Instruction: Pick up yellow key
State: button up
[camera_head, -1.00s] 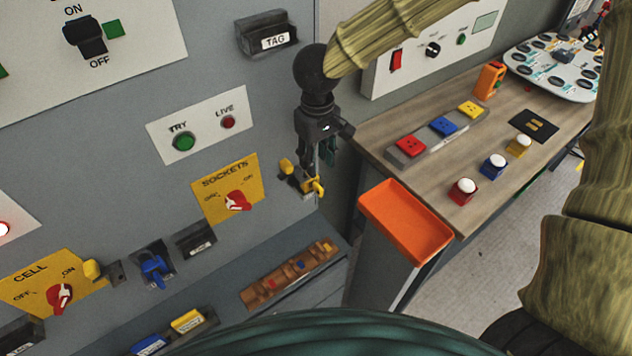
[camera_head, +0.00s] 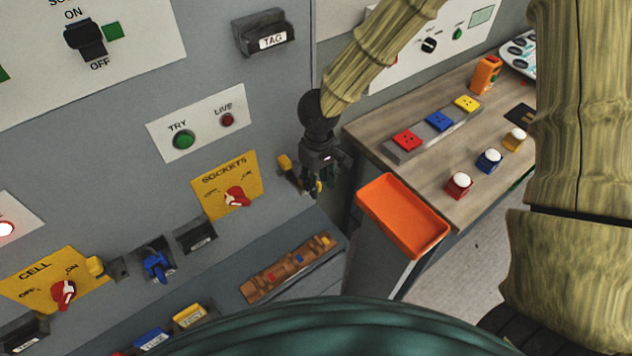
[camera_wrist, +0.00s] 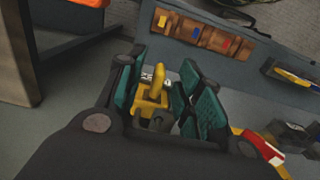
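The yellow key (camera_wrist: 155,84) shows in the wrist view between the green-padded fingers of my gripper (camera_wrist: 158,98). It has an upright tab on a wider yellow block, with a bit of silver metal beside it. The fingers stand on either side of it with gaps, so my gripper looks open; contact is not clear. In the head view my gripper (camera_head: 318,184) points down at the right edge of the grey panel. A yellow part (camera_head: 288,164) of the fitting there shows to its left; the fingers hide most of the rest.
The yellow SOCKETS plate (camera_head: 222,180) with a red knob is left of my gripper. An orange tray (camera_head: 436,246) stands to the right, before a wooden bench (camera_head: 365,134) with coloured sockets and buttons. A brown rack (camera_head: 262,287) lies below on a ledge.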

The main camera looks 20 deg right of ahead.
jog(key=shift+f, duration=0.5)
grip_shut()
jog(key=shift+r, duration=0.1)
